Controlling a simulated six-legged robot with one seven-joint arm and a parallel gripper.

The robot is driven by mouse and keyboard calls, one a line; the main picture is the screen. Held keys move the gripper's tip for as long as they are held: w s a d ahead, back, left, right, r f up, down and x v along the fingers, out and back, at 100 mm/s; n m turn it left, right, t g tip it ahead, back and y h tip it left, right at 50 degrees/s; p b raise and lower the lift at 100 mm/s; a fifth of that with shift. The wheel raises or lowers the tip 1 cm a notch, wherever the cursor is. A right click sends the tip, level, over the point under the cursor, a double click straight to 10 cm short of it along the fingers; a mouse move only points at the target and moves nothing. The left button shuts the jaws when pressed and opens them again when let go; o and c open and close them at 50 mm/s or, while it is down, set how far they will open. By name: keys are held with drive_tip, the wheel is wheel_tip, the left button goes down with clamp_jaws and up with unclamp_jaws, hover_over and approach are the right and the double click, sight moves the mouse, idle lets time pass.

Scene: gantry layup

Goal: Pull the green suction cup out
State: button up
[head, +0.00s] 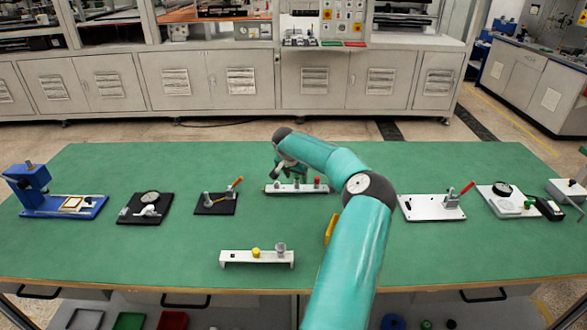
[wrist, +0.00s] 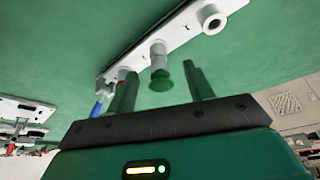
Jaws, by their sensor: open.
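The green suction cup (wrist: 161,81) sits on a pale grey stem on a white bar in the wrist view. My gripper (wrist: 162,72) is open, its two fingers apart on either side of the cup in that picture. I see no clear contact, and the depth between fingers and cup is hard to judge. In the head view my gripper (head: 281,173) is over the left part of the white bar (head: 297,189) at the back middle of the table. The green cup is hard to make out there beside the gripper.
A red cup (head: 317,181) stands on the same bar, right of the gripper. A blue piece (wrist: 97,108) and an empty white socket (wrist: 212,19) are along the bar. A second white bar (head: 238,257) stands at the front. Black fixtures (head: 217,208) lie left.

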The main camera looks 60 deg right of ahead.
drive_tip(key=shift+x, duration=1.3)
clamp_jaws()
drive_tip(key=shift+r, duration=0.1)
drive_tip(key=shift+r, duration=1.75)
drive_tip(key=shift+r, duration=1.6)
